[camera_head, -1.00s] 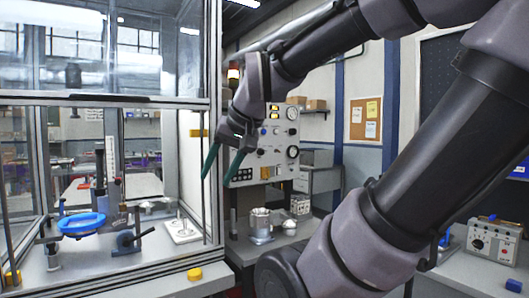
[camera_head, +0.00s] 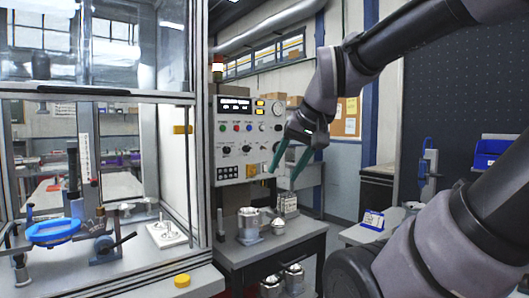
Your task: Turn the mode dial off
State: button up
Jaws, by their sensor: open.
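A light grey control panel (camera_head: 243,143) stands at the back centre, behind a bench. It carries coloured buttons, round gauges, a display strip and dark knobs, one of them a black knob (camera_head: 246,149) below the button row. The labels are too small to read, so I cannot tell which knob is the mode dial. My gripper (camera_head: 283,177) has two green fingers, spread apart and empty, pointing down. In the picture it overlaps the panel's lower right edge and appears in front of it, touching nothing that I can see. The fingers hide part of that edge.
A grey bench (camera_head: 270,250) with metal housings (camera_head: 249,224) stands below the panel. A framed glass enclosure (camera_head: 190,120) with a blue ring (camera_head: 53,230) inside fills the left. My arm fills the right. A blue bin (camera_head: 490,152) shows at far right.

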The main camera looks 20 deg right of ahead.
aim_at(226, 150)
jog(key=i+l, duration=0.2)
jog(key=i, duration=0.3)
jog(key=i+l, duration=0.25)
jog(key=i, duration=0.25)
